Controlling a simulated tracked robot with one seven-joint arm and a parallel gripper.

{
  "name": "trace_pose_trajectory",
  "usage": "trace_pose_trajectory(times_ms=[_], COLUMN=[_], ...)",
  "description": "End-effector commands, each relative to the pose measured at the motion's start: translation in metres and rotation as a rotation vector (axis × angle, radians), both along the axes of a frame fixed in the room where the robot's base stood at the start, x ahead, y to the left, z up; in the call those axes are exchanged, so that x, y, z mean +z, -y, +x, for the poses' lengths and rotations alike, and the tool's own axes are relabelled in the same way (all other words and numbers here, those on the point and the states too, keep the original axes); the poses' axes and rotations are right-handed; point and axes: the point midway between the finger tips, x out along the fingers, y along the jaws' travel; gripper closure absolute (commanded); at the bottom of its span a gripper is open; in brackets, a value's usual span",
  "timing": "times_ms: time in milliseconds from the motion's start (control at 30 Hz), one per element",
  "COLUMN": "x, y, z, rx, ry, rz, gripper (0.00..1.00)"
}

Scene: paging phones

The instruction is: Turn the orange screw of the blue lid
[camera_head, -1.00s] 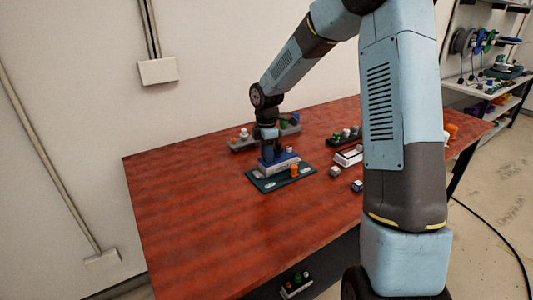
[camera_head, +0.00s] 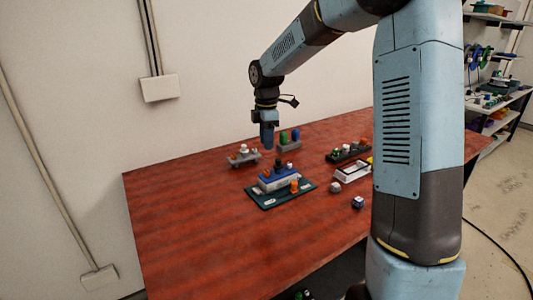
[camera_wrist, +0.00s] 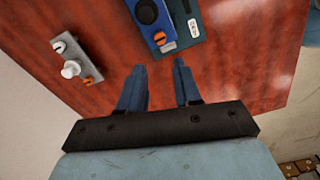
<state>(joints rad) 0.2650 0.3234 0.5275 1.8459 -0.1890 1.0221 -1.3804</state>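The blue lid (camera_head: 283,178) sits on a light grey box on a dark green mat (camera_head: 262,201). It carries a black knob (camera_head: 278,163) and an orange screw (camera_head: 266,173) at its left end. The wrist view shows the blue lid (camera_wrist: 150,31) at the top, with its black knob (camera_wrist: 146,12) and orange slotted screw (camera_wrist: 164,43). My gripper (camera_head: 268,147) hangs above and behind the lid, pointing down and apart from it. In the wrist view my gripper (camera_wrist: 159,68) has its fingers spread and empty. The lid's far end is cut off there.
An orange piece (camera_head: 294,187) stands on the mat's front. Behind are a grey holder (camera_head: 243,159) with white and orange parts and a holder with green and blue pieces (camera_head: 288,140). A white tray (camera_head: 352,172) and small cubes lie right. The table's left is clear.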

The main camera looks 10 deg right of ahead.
Motion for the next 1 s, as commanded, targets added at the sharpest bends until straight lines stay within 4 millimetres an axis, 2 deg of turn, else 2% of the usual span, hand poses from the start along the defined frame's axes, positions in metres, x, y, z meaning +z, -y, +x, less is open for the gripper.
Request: trace_pose_trajectory(times_ms=[200, 667, 833, 1000], x=[0.019, 0.024, 0.041, 0.066], y=[0.0, 0.001, 0.006, 0.016], z=[0.001, -0.002, -0.022, -0.06], rx=[0.0, -0.01, -0.111, -0.301], ry=[0.001, 0.003, 0.035, 0.094], rz=[0.001, -0.003, -0.026, -0.049], gripper=[0.67, 0.67, 0.67, 0.67])
